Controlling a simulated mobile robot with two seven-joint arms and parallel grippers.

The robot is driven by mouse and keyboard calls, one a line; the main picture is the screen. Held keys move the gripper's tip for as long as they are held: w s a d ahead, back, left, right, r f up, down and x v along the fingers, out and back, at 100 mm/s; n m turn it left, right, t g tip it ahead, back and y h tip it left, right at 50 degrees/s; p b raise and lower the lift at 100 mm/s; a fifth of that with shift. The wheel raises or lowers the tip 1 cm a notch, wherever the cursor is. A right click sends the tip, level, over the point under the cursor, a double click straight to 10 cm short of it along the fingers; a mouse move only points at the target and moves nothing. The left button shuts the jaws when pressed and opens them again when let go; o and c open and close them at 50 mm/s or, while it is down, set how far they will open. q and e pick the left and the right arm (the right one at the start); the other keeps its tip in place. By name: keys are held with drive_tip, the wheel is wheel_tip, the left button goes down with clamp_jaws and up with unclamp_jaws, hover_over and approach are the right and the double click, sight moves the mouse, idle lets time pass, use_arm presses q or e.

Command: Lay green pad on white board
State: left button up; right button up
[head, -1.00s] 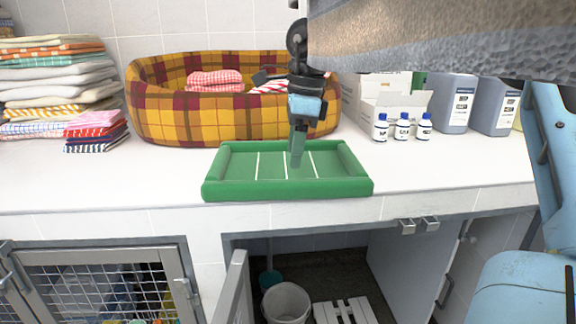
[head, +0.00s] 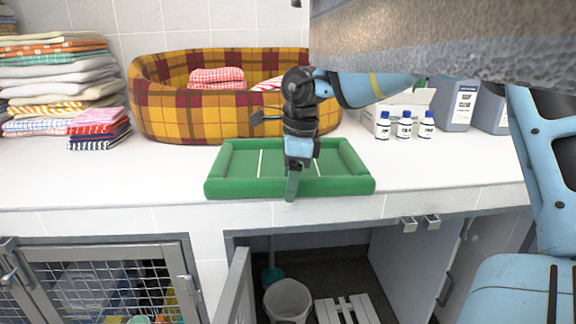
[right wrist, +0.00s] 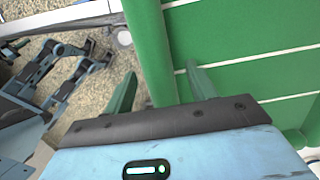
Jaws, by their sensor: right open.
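The green pad (head: 235,187) lies flat on the white countertop, with raised rounded edges and thin white lines across its middle. My right gripper (head: 291,196) points down at the pad's front edge, near its middle. In the right wrist view, the open fingers (right wrist: 160,70) appear one on each side of the pad's front rim (right wrist: 146,35); I cannot tell whether they touch it. The white slatted board (head: 346,309) lies on the floor of the open lower kennel, cut off by the picture's bottom.
A plaid pet bed (head: 190,112) stands behind the pad. Folded towels (head: 62,85) are stacked at left; small bottles (head: 404,125) stand at right. A grey bucket (head: 287,300) sits left of the board. The open kennel door (head: 236,290) stands at the opening's left side.

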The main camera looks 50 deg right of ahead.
drive_tip(key=shift+c, duration=0.5)
clamp_jaws()
wheel_tip(320, 180, up, 10)
drive_tip(key=shift+r, duration=0.1)
idle(0.6)
